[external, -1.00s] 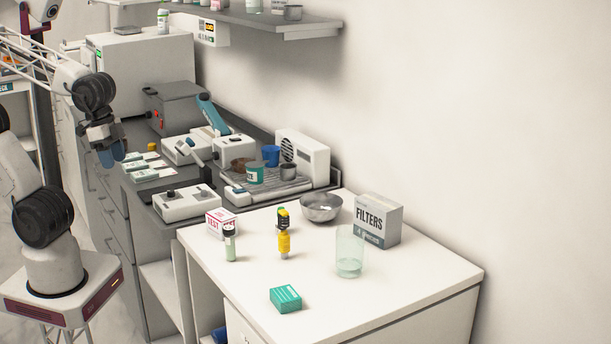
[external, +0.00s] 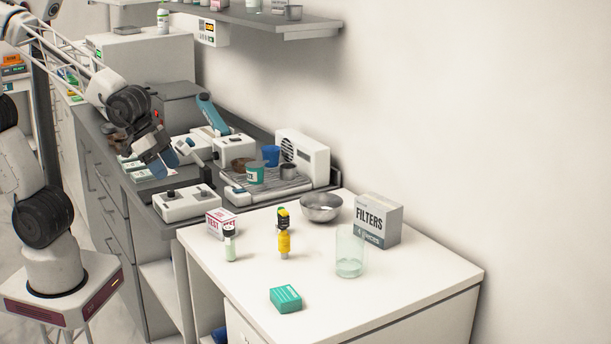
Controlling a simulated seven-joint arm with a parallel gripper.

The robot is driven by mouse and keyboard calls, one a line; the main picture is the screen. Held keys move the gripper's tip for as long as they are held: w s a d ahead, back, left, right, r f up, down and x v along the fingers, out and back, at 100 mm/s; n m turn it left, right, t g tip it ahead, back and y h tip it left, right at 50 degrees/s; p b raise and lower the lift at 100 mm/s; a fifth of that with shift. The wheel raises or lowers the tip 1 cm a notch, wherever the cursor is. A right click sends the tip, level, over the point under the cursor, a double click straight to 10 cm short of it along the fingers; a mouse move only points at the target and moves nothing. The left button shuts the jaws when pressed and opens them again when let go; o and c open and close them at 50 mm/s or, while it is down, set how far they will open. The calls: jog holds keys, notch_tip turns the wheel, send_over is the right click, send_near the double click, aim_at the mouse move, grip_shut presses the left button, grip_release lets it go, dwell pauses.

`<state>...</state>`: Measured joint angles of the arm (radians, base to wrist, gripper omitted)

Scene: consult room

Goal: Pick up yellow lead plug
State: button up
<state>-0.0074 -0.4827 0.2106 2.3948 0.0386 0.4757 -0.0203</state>
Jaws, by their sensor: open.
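My gripper (external: 165,160) is open, with bluish fingertips, over the grey counter near some flat white-and-green boxes (external: 137,168). I see nothing held between its fingers. A small yellow piece that lay by these boxes earlier is now hidden behind my gripper. A yellow-bodied item (external: 284,242) with a metal lower end stands upright on the white table, far to the right of my gripper. I cannot tell which of these yellow things is the lead plug.
White control boxes (external: 187,203) and a tray (external: 265,189) with cups stand right of my gripper. The white table (external: 370,300) carries a vial (external: 230,243), green box (external: 286,299), clear beaker (external: 349,255), metal bowl (external: 321,208) and filters box (external: 379,221). Its front right is clear.

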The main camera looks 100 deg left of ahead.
jog(key=w+f+t, duration=0.3)
jog(key=w, duration=1)
jog(key=t, duration=0.4)
send_near(284, 235)
jog(key=w+a+r, duration=0.1)
jog(key=w+r, duration=0.2)
jog(key=r, duration=0.1)
jog(key=shift+w+a+f+h, duration=0.15)
jog(key=shift+w+f+h, duration=0.05)
jog(key=shift+h, duration=0.1)
jog(key=shift+w, duration=0.1)
jog(key=shift+x, duration=1.2)
jog(key=shift+x, duration=2.6)
grip_shut()
